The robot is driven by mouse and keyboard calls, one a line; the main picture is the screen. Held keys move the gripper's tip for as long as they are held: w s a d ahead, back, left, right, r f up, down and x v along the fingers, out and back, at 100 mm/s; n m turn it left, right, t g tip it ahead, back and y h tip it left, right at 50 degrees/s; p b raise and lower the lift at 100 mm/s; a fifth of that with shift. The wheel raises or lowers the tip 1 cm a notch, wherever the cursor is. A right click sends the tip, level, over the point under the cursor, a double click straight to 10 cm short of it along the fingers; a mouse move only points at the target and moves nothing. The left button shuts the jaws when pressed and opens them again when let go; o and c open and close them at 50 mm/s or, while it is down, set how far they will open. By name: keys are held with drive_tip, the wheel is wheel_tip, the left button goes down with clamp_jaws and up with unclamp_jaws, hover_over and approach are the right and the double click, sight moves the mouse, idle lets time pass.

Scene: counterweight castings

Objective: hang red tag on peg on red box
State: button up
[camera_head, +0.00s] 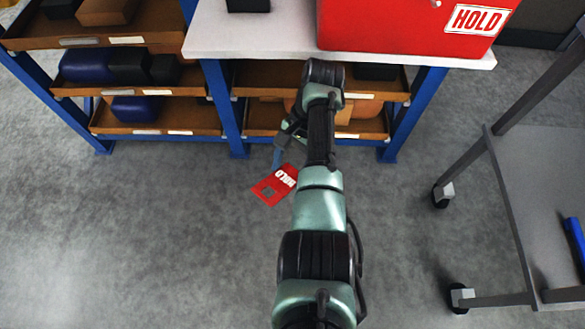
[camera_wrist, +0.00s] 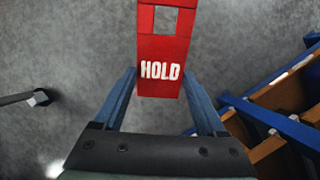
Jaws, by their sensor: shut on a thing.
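The red tag (camera_head: 264,196) has white HOLD lettering and a square hole near one end. It hangs out over the floor below my gripper (camera_head: 279,160), in front of the shelving. In the wrist view the tag (camera_wrist: 163,48) lies between the two blue fingers of my gripper (camera_wrist: 160,76), which is shut on its lettered end; the hole is at the far end. The red box (camera_head: 390,25) stands on the white top at upper right, with a HOLD label on its face. A small pale spot at its top edge may be the peg (camera_head: 437,3); most of it is cut off.
A blue-framed shelf unit (camera_head: 228,110) holds brown trays with blue, black and brown blocks below the white top (camera_head: 255,38). A grey wheeled cart (camera_head: 530,220) stands at the right. The grey floor between them is open.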

drive_tip(key=shift+w+r+m+y+p, duration=0.15)
drive_tip(key=shift+r+m+y+p, duration=0.25)
drive_tip(key=shift+r, duration=0.3)
drive_tip(key=w+d+r+m+t+y+p, duration=0.1)
drive_tip(key=d+r+m+t+y+p, duration=0.1)
drive_tip(key=r+m+t+y+p, duration=0.4)
drive_tip(key=w+d+r+m+t+y+p, duration=0.15)
drive_tip(key=r+m+t+p, duration=0.25)
drive_tip(key=r+m, duration=0.5)
drive_tip(key=s+d+r+m+t+h+p, duration=0.4)
drive_tip(key=d+r+m+t+h+p, duration=0.7)
drive_tip(key=d, duration=0.5)
drive_tip(key=shift+m+t+y, duration=0.3)
drive_tip(key=shift+m+y, duration=0.05)
drive_tip(key=shift+m, duration=0.35)
drive_tip(key=shift+w+a+f+b, duration=0.15)
drive_tip(key=shift+w+b, duration=1.25)
drive_tip(key=shift+w, duration=0.85)
drive_tip(key=shift+w+a+f+b, duration=0.15)
drive_tip(key=shift+w+b, duration=1.25)
drive_tip(key=shift+w, duration=0.85)
drive_tip(key=shift+d, duration=0.1)
